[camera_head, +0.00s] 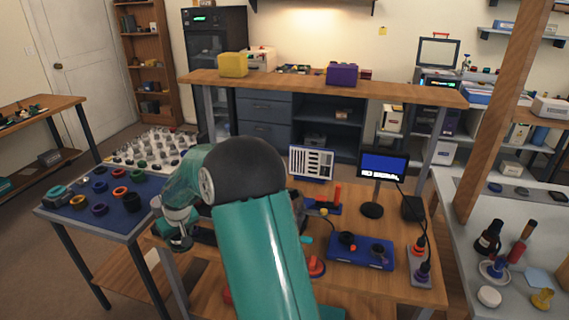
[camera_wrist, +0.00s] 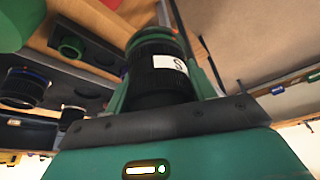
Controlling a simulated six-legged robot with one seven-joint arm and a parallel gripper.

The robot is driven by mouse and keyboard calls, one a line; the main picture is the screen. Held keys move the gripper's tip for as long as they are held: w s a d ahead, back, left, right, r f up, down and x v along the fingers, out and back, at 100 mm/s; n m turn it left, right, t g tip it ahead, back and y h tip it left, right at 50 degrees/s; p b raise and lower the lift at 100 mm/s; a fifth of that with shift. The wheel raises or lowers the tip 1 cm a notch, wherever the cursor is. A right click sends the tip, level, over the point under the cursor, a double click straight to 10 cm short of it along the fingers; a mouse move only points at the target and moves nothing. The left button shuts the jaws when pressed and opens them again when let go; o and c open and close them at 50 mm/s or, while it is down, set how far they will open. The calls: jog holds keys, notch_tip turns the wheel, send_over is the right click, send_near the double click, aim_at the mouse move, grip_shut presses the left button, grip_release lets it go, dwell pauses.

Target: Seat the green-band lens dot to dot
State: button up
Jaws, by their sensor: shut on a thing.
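My gripper (camera_wrist: 165,60) is shut on a black ribbed lens (camera_wrist: 158,82) in the wrist view. The lens has a green band at its far end and a white label marked with what looks like an S. One jaw is on each side of it. In the head view my gripper (camera_head: 180,232) hangs between the blue-topped side table and the wooden bench; the lens cannot be made out clearly there. A green ring (camera_wrist: 70,48) on a dark mount shows left of the lens in the wrist view.
A blue-topped table (camera_head: 118,212) on the left carries several coloured rings. The wooden bench (camera_head: 335,285) holds a blue tray (camera_head: 345,252), a small screen (camera_head: 383,166) and a white chart (camera_head: 311,162). A blue-banded lens (camera_wrist: 25,86) shows in the wrist view. My arm hides the bench's middle.

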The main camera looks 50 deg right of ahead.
jog(key=s+d+r+m, duration=0.1)
jog(key=s+d+r, duration=0.5)
jog(key=d, duration=0.4)
jog(key=s+d+r+m+h, duration=0.1)
jog(key=s+d+r, duration=0.5)
jog(key=d, duration=0.4)
jog(key=s+d+r, duration=0.6)
jog(key=s+d, duration=0.1)
jog(key=d, duration=0.4)
jog(key=shift+w+a+f, duration=0.1)
jog(key=shift+f, duration=1.4)
jog(key=shift+w+f, duration=0.1)
jog(key=shift+f, duration=1.5)
jog(key=shift+s, duration=0.1)
jog(key=shift+f, duration=0.75)
jog(key=o, duration=1.3)
